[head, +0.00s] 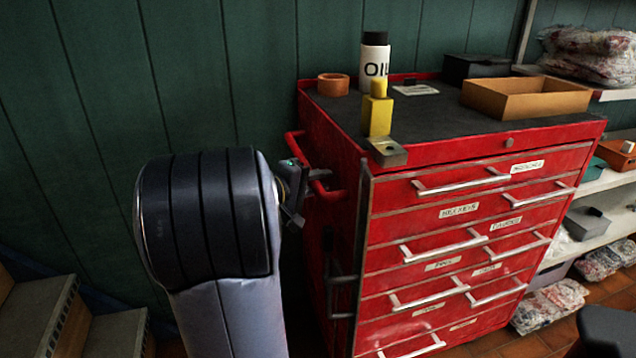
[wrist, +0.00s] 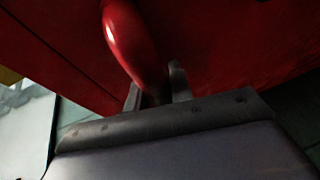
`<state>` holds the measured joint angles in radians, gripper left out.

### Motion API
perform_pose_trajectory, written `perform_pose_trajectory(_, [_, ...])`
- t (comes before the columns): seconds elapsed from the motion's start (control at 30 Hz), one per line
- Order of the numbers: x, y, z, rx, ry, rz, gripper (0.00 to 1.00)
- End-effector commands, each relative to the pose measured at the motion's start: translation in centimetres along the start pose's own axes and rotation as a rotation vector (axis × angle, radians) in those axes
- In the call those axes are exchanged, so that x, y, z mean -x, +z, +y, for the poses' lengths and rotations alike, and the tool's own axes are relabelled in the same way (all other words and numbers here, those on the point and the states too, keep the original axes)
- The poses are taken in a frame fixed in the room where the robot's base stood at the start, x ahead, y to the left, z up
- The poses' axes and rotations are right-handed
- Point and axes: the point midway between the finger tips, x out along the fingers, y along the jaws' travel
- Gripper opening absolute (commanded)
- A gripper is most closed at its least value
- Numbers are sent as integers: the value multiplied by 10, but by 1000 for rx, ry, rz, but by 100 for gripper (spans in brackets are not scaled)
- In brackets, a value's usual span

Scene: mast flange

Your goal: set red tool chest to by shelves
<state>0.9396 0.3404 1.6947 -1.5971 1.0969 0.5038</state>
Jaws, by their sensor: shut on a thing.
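The red tool chest (head: 340,150) stands in the middle right of the head view, with several labelled drawers facing front. A red bar handle (head: 293,142) sticks out from its left side. My gripper (head: 296,204) is at this side handle, shut on it. In the wrist view the curved red handle (wrist: 133,40) runs down between the fingers of my gripper (wrist: 156,92), with the red chest side (wrist: 220,45) behind it. The shelves (head: 603,182) stand right of the chest, close to its right side. The chest's base is out of view.
On the chest top are an oil bottle (head: 375,62), a yellow item (head: 377,112), an orange ring (head: 333,84) and a cardboard tray (head: 527,100). A green wall (head: 90,100) runs behind. Steps (head: 40,310) are at lower left. Bagged goods (head: 549,306) lie low at right.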

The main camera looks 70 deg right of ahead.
Motion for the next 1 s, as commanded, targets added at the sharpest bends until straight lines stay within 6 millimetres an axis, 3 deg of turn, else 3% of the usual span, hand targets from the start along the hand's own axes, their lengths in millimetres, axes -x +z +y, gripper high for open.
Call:
perform_pose_trajectory(0.1, [2, -3, 8, -7, 13, 9, 0])
perform_pose_trajectory(0.13, [2, -3, 8, -7, 13, 9, 24])
perform_pose_trajectory(0.37, [2, -2, 5, -5, 9, 7, 43])
perform_pose_trajectory(0.7, [7, -2, 3, -3, 5, 6, 43])
perform_pose_trajectory(1.0, [58, -3, 4, -2, 5, 11, 43])
